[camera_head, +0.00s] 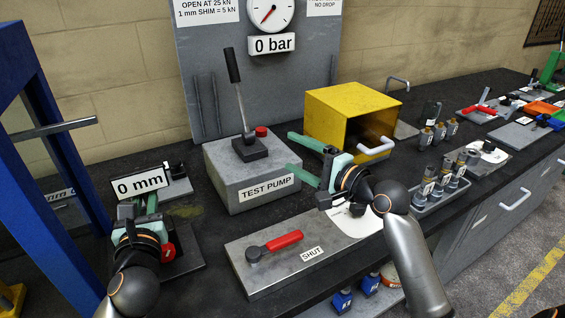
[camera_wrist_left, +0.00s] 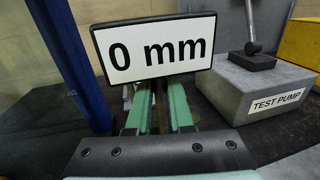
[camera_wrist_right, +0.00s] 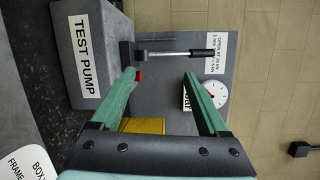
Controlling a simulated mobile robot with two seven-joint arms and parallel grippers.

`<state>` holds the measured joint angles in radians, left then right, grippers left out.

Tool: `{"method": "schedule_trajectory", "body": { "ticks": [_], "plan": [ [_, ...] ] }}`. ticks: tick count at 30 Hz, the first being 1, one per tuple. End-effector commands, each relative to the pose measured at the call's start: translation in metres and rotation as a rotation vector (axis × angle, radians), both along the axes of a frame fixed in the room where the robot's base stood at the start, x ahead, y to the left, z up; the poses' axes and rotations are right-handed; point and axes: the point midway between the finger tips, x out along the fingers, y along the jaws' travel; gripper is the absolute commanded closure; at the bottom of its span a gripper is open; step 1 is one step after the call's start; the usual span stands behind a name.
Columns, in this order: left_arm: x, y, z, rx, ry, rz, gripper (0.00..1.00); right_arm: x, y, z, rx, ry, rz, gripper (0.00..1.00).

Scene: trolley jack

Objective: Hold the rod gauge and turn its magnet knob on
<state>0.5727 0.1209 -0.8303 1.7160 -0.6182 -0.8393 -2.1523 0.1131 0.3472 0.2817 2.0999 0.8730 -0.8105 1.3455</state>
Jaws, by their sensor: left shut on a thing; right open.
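The rod gauge carries a "0 mm" sign (camera_head: 140,184), which also shows large in the left wrist view (camera_wrist_left: 155,48). My left gripper (camera_head: 148,206) is shut on the gauge's dark upright part just behind and below the sign; the sign partly hides the grip. A red knob (camera_head: 168,252), apparently the magnet knob, shows low beside my left gripper, at its right. My right gripper (camera_head: 296,156) is open and empty, above the bench between the test pump and the yellow box, well to the right of the gauge. The right wrist view shows its two fingers apart (camera_wrist_right: 162,78).
The grey test pump (camera_head: 250,170) with its upright lever stands between my grippers. A plate with a red handle marked SHUT (camera_head: 283,241) lies in front. The yellow box (camera_head: 345,112) and small cylinders (camera_head: 440,175) are to the right. A blue frame (camera_head: 40,125) stands at the left.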

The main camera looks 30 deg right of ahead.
Motion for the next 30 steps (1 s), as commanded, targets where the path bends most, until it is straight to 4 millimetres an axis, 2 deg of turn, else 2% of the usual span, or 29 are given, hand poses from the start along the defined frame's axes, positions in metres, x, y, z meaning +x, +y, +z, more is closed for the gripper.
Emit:
{"method": "schedule_trajectory", "body": {
  "ticks": [7, 11, 14, 18, 21, 24, 30],
  "plan": [
    [0.0, 0.0, 0.0, 0.0, 0.0, 0.0, 1.0, 0.001, 0.005, 0.0, -0.023, -0.001, 0.01, 0.22],
    [0.0, 0.0, 0.0, 0.0, 0.0, 0.0, 1.0, 0.003, 0.03, 0.001, -0.172, -0.018, 0.062, 0.22],
    [0.0, 0.0, 0.0, 0.0, 0.0, 0.0, 1.0, 0.004, 0.066, 0.0, -0.403, -0.052, 0.139, 0.22],
    [0.0, 0.0, 0.0, 0.0, 0.0, 0.0, 1.0, 0.0, 0.122, -0.005, -0.823, -0.14, 0.272, 0.22],
    [0.0, 0.0, 0.0, 0.0, 0.0, 0.0, 1.0, -0.008, 0.156, -0.011, -1.131, -0.22, 0.364, 0.22],
    [0.0, 0.0, 0.0, 0.0, 0.0, 0.0, 1.0, -0.017, 0.185, -0.019, -1.435, -0.314, 0.451, 0.22],
    [0.0, 0.0, 0.0, 0.0, 0.0, 0.0, 1.0, -0.041, 0.225, -0.035, -2.04, -0.528, 0.603, 0.22]
  ]
}}
